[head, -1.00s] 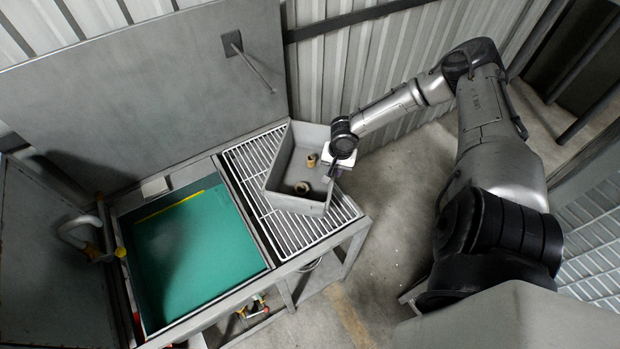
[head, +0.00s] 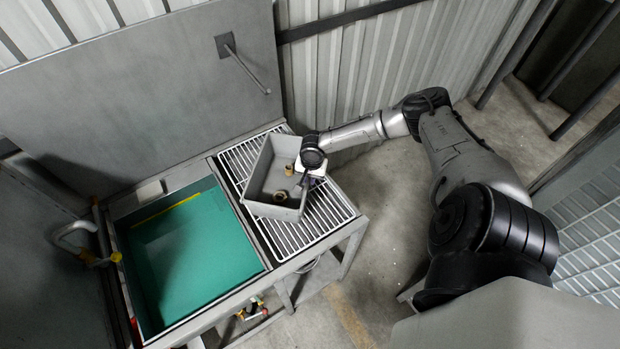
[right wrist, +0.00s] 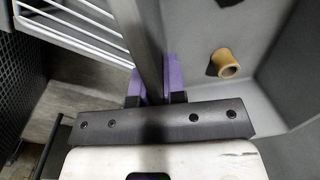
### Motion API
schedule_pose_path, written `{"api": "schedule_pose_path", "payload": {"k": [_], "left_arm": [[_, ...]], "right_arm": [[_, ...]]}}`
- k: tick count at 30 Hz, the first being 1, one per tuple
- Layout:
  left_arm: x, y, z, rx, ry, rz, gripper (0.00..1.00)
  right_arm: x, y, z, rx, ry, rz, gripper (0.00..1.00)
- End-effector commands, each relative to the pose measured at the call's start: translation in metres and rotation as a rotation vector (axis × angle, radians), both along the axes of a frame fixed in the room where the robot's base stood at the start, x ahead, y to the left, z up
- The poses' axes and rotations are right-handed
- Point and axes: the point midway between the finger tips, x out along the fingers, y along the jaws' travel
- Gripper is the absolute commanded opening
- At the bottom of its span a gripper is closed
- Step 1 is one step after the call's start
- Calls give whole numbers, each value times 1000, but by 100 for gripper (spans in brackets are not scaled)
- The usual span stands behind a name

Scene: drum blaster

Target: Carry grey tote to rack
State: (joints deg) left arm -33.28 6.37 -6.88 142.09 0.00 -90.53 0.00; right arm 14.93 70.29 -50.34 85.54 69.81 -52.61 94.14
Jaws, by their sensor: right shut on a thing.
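The grey tote (head: 262,207) is over the white wire grating (head: 325,212) beside the green basin, with two small brass-coloured fittings inside. I cannot tell whether it touches the grating. My right gripper (head: 305,178) is at its right wall. In the right wrist view the purple fingers (right wrist: 158,80) are shut on the tote's wall (right wrist: 150,45), with a brass fitting (right wrist: 226,64) inside the tote to the right. My left gripper is out of view.
A basin with green liquid or lining (head: 190,245) lies left of the grating. A grey raised lid (head: 130,100) stands behind it. A slatted rack (head: 595,240) is at the far right.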

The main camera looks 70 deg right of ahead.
Motion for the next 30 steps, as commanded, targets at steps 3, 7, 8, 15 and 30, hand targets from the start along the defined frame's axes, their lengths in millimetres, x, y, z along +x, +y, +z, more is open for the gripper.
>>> {"api": "schedule_pose_path", "payload": {"k": [3,7,8,15,30], "left_arm": [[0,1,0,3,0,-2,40],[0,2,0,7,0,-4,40],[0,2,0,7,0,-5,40],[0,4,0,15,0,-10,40],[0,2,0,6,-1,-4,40]], "right_arm": [[2,-1,-4,-1,-6,-1,0],[2,-1,-4,-1,-6,-1,0],[2,-1,-4,-1,-6,-1,0],[0,0,-6,-1,-1,0,20],[0,-1,-1,-2,-1,0,37]]}}
